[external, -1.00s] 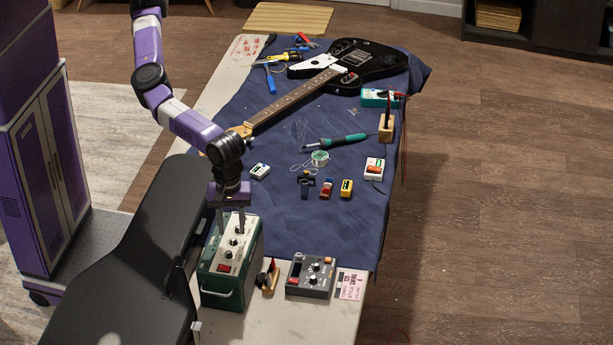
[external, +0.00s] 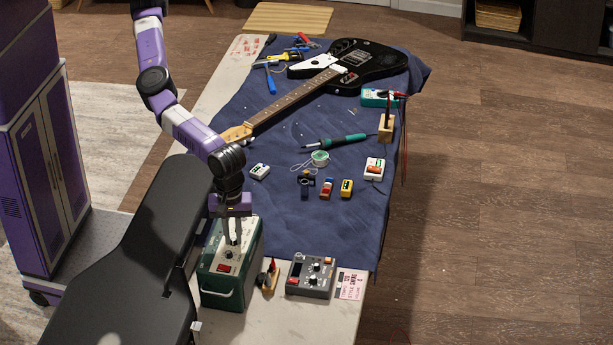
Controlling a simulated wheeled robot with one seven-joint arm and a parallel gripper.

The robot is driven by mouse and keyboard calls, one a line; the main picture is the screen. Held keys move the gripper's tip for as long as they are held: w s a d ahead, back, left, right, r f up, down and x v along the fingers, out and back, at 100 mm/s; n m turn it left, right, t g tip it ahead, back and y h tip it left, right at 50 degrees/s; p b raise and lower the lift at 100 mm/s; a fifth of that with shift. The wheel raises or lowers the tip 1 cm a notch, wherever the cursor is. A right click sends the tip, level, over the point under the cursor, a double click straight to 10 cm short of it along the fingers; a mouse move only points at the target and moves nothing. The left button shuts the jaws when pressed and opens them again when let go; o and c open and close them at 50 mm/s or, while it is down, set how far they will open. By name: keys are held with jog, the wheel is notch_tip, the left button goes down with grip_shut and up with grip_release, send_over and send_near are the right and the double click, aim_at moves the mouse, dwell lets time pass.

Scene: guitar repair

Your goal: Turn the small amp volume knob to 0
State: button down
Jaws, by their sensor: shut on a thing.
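The small amp (external: 240,287) is a dark green box with a pale top panel (external: 219,254), a red switch (external: 224,268) and a front handle. It stands upright at the table's near left end. My gripper (external: 232,254) points straight down over the panel. Its fingers are close together and shut on a small knob between their tips, towards the front of the knob row. The fingers hide most of this knob and the row behind it. The knob's label and pointer are too small to read.
A small stand with a red-tipped item (external: 268,275) is close on the amp's right. A grey pedal box (external: 310,275) and a pink card (external: 350,284) lie farther right. A black padded bench (external: 120,265) is left of the table.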

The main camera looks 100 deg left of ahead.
aim_at(233, 239)
jog(key=shift+n, duration=0.3)
jog(key=n+p, duration=0.1)
jog(key=n, duration=0.9)
dwell(0.5)
jog(key=c, duration=1.3)
grip_release()
jog(key=shift+c, duration=0.2)
jog(key=shift+r+b, duration=0.3)
jog(key=shift+r, duration=3.6)
